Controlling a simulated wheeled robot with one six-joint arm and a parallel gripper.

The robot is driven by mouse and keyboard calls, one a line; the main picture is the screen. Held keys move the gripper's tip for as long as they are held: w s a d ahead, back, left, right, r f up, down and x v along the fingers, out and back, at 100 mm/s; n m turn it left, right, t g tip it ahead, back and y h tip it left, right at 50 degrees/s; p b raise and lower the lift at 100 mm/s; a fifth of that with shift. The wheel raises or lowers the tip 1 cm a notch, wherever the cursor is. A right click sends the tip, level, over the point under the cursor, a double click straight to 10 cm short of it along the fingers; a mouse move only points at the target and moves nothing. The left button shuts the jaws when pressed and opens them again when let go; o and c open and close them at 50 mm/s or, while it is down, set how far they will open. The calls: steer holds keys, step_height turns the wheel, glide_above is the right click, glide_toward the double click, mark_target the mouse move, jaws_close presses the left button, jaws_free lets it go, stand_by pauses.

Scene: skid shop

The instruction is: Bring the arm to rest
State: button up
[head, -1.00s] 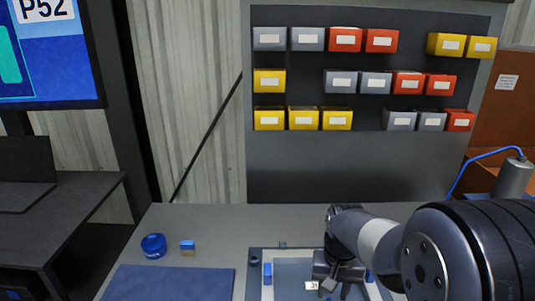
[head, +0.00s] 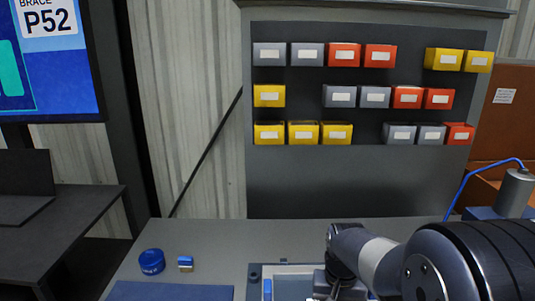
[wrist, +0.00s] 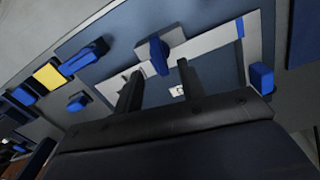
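My gripper (wrist: 160,85) shows in the wrist view with its two dark fingers spread apart and nothing visible between their tips. In the head view my gripper (head: 338,284) is at the bottom edge, over the tray-like fixture on the bench, with its fingers largely cut off. A blue clamp-like piece (wrist: 158,55) on the fixture's pale strip (wrist: 205,45) lies just beyond the fingertips in the wrist view. A small white label (wrist: 176,91) shows behind the fingers.
A bin rack (head: 360,180) rises behind. A grey cylinder (head: 515,187) with a blue cable stands at right.

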step_height(320, 180, down, 6)
steer(key=b, duration=0.4)
steer(key=shift+r, duration=0.1)
steer(key=shift+r+m+p, duration=0.3)
steer(key=shift+r+p, duration=0.65)
steer(key=shift+r, duration=0.6)
steer(key=shift+f, duration=0.1)
